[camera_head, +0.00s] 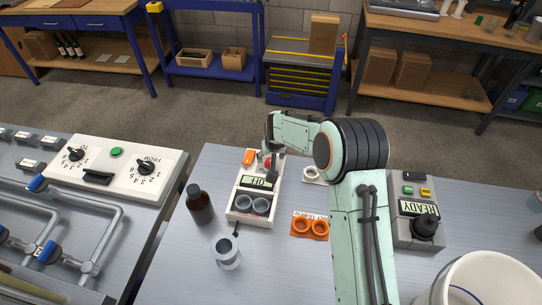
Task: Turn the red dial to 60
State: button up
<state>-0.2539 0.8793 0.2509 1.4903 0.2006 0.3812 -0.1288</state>
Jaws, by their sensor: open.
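A small white device (238,208) stands on the grey bench, with a lit display (259,182) that appears to read OFF. Two grey round cups (253,204) sit at its near end and an orange switch (249,157) at its far end. A small red part (268,163), which looks like the red dial, shows beside the switch, mostly hidden by my gripper. Its markings and setting cannot be read. My gripper (271,152) is open above the device's far end, over the red part. Whether it touches the dial cannot be told.
A brown bottle (200,206) and a metal cup (228,253) stand left of and in front of the device. An orange two-ring holder (310,226) lies to its right. A READY unit (405,237) and a white bucket (480,285) are farther right. A white control panel (117,165) is left.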

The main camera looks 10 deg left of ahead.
aim_at(269, 161)
jog(key=shift+x, duration=1.4)
jog(key=shift+c, duration=0.3)
grip_shut()
jog(key=shift+m, duration=0.4)
jog(key=m+h, duration=0.1)
jog(key=m, duration=0.1)
jog(key=m+h, duration=0.1)
jog(key=m, duration=0.1)
jog(key=shift+a+m+t, duration=0.2)
jog(key=shift+m+t, duration=0.1)
jog(key=m+h, duration=0.1)
jog(key=m, duration=0.2)
jog(key=m+g+h, duration=0.1)
jog(key=m, duration=0.2)
jog(key=shift+a, duration=0.1)
jog(key=shift+m+h, duration=0.3)
